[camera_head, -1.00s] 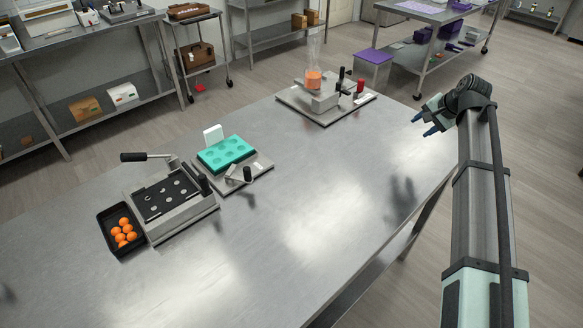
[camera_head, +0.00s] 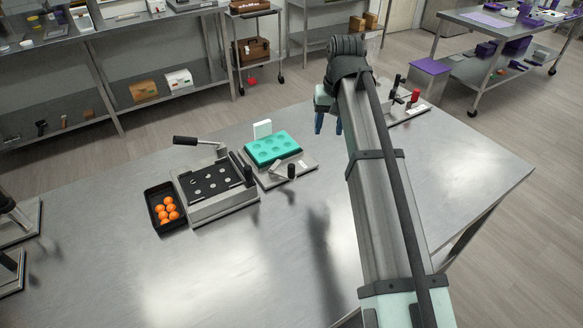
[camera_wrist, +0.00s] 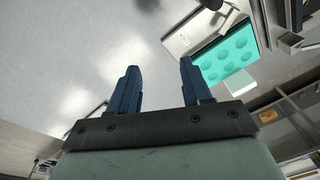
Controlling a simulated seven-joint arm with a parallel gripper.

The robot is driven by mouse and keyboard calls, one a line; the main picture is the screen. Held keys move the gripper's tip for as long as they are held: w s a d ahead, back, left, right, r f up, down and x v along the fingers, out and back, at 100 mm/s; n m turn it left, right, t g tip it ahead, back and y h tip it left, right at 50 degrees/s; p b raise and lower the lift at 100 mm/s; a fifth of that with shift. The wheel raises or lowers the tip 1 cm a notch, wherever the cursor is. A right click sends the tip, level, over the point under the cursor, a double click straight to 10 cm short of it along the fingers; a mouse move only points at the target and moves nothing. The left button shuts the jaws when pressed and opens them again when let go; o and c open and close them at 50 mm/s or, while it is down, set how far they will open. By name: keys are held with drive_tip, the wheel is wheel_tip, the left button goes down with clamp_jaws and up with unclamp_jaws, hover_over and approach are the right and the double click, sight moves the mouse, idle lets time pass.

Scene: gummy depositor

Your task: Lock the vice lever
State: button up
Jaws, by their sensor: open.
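A small vice holds a teal mould (camera_head: 272,148) with round cavities on a metal base plate (camera_head: 302,165). The vice lever (camera_head: 284,172), with a black knob (camera_head: 291,171), is at the plate's front right. My gripper (camera_head: 328,124) is open and empty, above the table to the right of the vice. In the wrist view, its two blue fingers (camera_wrist: 158,80) stand apart with nothing between them. The teal mould (camera_wrist: 228,55) is beyond the fingers to the upper right, and the dark lever knob (camera_wrist: 212,4) shows at the top edge.
A perforated metal press (camera_head: 210,182) with a black-gripped handle (camera_head: 186,140) stands left of the vice. A black tray (camera_head: 154,196) holds several orange balls. Another fixture (camera_head: 412,108) at the back right is partly hidden by my arm. The front table is clear.

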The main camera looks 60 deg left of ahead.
sight(291, 165)
drive_tip(key=s+a+r+n+h, duration=0.1)
drive_tip(key=s+a+r+n, duration=0.15)
drive_tip(key=s, duration=0.75)
drive_tip(key=f, duration=1.4)
drive_tip(key=shift+s+d+f, duration=0.15)
drive_tip(key=shift+d, duration=0.2)
drive_tip(key=shift+c, duration=0.3)
clamp_jaws()
